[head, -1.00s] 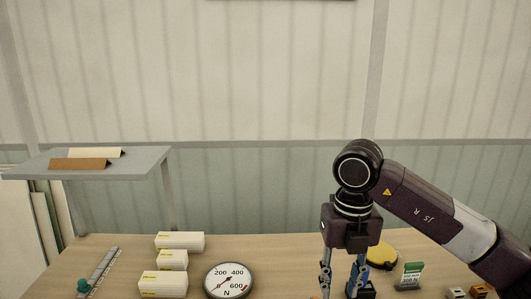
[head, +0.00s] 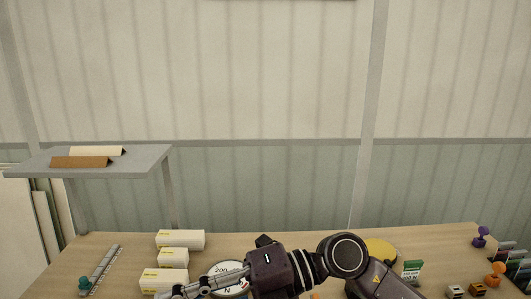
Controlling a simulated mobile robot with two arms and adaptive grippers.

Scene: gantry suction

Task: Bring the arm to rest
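My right arm comes in from the lower right and is folded low over the front of the table. Its gripper (head: 205,285) points left and lies in front of the round dial gauge (head: 227,270), hiding much of it. The finger linkages show, but the fingertips are near the bottom edge and I cannot tell whether they are open or shut. I see nothing clearly held. My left gripper is not in view.
White boxes (head: 180,239) stand left of the gauge. A ruler (head: 101,268) with a teal knob lies at the left. A yellow disc (head: 381,250), a green-and-white card (head: 412,271), and purple (head: 480,236) and orange (head: 495,272) knobbed pieces are at the right. A grey shelf (head: 140,163) overhangs the left.

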